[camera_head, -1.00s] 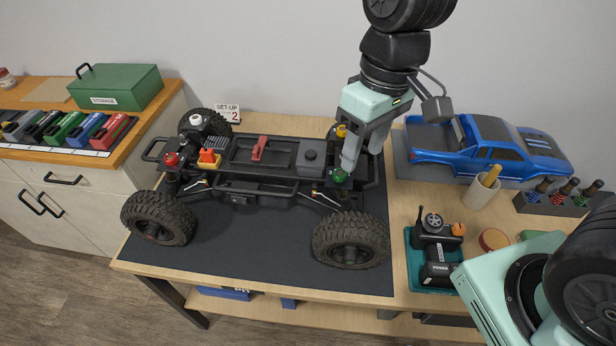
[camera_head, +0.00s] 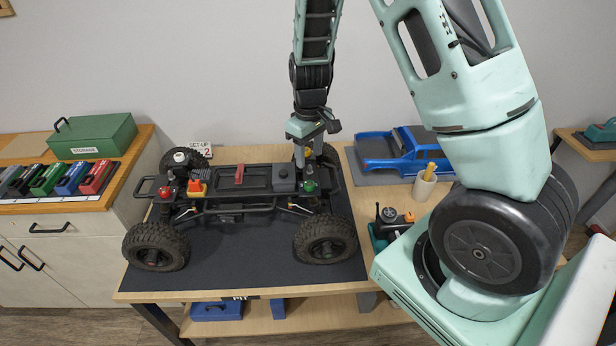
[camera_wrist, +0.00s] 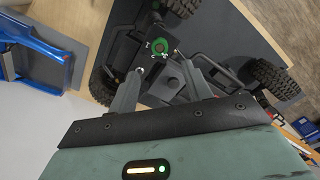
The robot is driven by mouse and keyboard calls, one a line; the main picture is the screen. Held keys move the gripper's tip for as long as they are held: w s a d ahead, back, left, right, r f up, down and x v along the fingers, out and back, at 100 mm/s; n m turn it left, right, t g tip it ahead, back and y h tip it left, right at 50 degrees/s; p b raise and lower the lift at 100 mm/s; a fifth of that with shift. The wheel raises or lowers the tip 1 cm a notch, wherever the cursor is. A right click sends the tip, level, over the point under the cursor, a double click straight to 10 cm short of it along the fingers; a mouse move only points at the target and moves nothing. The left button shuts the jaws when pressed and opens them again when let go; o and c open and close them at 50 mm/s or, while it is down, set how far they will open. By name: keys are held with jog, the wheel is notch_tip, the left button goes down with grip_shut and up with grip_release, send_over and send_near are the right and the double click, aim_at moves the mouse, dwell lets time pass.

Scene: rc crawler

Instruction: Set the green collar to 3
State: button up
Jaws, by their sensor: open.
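The green collar (camera_head: 309,187) sits at the right end of the RC crawler chassis (camera_head: 240,190), by the near right wheel. In the wrist view the green collar (camera_wrist: 160,46) shows as a round green part with a dark centre and small white marks around it, too small to read. My gripper (camera_head: 301,162) points down above the collar, apart from it. In the wrist view my gripper (camera_wrist: 160,62) has its two fingers spread and empty, with the collar just beyond and between the tips.
The crawler stands on a black mat (camera_head: 220,262). A red collar (camera_head: 165,192) and an orange part (camera_head: 196,187) are at its left end. A set-up card (camera_head: 200,148) stands behind.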

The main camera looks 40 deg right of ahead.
aim_at(309, 184)
notch_tip(309, 184, down, 10)
jog(key=shift+r+p, duration=0.25)
jog(key=shift+p, duration=0.65)
jog(key=c, duration=1)
